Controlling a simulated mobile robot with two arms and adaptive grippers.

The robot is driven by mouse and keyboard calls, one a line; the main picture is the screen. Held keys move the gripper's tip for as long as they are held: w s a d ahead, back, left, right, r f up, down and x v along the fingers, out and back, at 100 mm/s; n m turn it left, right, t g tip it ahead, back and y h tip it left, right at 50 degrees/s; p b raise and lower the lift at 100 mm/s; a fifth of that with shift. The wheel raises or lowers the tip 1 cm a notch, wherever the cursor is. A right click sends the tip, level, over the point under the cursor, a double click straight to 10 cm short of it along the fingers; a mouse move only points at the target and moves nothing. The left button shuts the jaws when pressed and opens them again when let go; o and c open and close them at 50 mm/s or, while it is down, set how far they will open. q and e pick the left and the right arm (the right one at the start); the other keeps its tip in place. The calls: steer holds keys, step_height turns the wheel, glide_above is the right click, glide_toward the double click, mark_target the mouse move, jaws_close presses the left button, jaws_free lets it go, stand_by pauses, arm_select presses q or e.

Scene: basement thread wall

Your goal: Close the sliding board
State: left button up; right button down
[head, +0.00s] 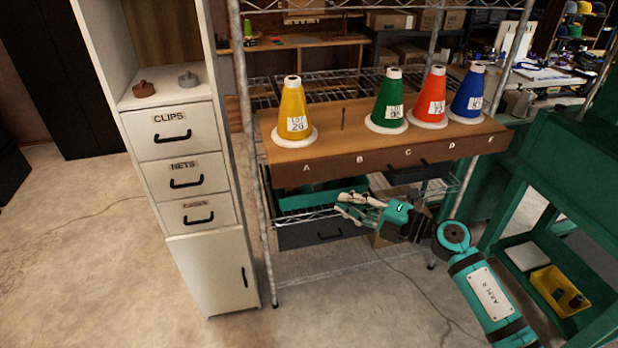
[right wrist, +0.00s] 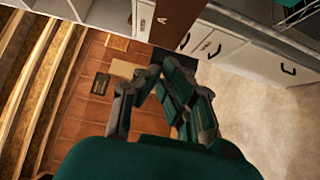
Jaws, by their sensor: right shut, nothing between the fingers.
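The sliding board (head: 350,133) is a wooden board on the wire rack, with a dark brown front edge lettered A to F. Its front edge juts out in front of the rack's posts. Yellow (head: 293,103), green (head: 389,97), red (head: 432,95) and blue (head: 469,92) thread cones stand on it, and a bare peg (head: 343,118) stands at B. My right gripper (head: 340,205) is shut and empty, below and apart from the board's front edge. In the right wrist view, its fingers (right wrist: 164,72) point towards the board's A end (right wrist: 180,22). My left gripper is not in view.
A white cabinet (head: 182,185) with labelled drawers stands left of the rack. A teal bin (head: 310,197) and dark drawer (head: 310,235) sit under the board. A green bench (head: 560,165) with a yellow tray (head: 560,290) is at right. The floor in front is mostly clear.

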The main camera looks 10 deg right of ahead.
mark_target(297, 173)
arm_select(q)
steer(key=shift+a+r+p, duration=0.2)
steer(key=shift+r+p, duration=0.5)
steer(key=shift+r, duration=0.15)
arm_select(e)
steer(key=shift+w+a, duration=1)
steer(key=shift+w, duration=0.45)
steer(key=shift+w+a, duration=1)
steer(key=shift+w, duration=0.5)
steer(key=shift+w+a, duration=1)
steer(key=shift+w, duration=0.45)
